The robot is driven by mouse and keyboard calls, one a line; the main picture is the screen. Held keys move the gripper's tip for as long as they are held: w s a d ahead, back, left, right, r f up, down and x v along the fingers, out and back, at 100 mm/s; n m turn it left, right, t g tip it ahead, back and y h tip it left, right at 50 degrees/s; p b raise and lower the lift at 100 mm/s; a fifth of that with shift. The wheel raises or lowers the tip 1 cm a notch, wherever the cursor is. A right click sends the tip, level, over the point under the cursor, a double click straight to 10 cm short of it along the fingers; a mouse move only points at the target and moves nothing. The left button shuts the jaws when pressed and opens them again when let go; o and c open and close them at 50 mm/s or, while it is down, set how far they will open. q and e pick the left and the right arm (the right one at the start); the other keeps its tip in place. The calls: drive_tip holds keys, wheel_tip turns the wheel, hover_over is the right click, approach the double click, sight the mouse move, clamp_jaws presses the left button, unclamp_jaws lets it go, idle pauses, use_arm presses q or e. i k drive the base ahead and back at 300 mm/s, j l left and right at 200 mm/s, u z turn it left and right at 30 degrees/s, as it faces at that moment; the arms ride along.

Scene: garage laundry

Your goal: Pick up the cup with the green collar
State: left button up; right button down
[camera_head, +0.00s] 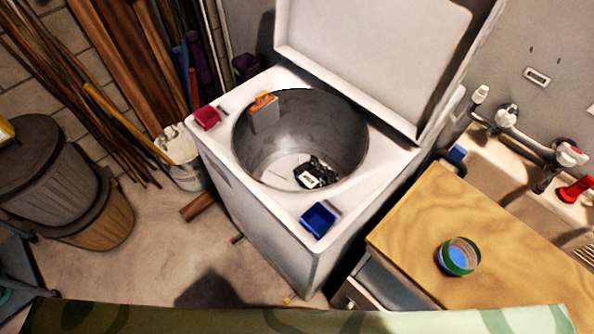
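A small round cup (458,257) with a green collar and a blue inside stands on the wooden top (500,234) of the cabinet at the lower right. It stands apart from other things. Neither of my grippers is in the head view, and no arm is seen near the cup.
An open white washer (250,224) stands left of the cabinet, its lid (375,50) raised. A dark item (311,176) lies in its drum. Blue (318,221) and red (207,117) containers sit on its rim. A green patterned surface (280,320) crosses the bottom edge. Taps (506,118) line the right wall.

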sight(459, 256)
drive_tip(key=z, duration=1.75)
drive_tip(key=k+l+z, duration=0.15)
drive_tip(key=k, duration=0.2)
drive_tip(key=k+l+z, duration=0.15)
drive_tip(key=k, duration=0.2)
drive_tip(key=i, duration=0.5)
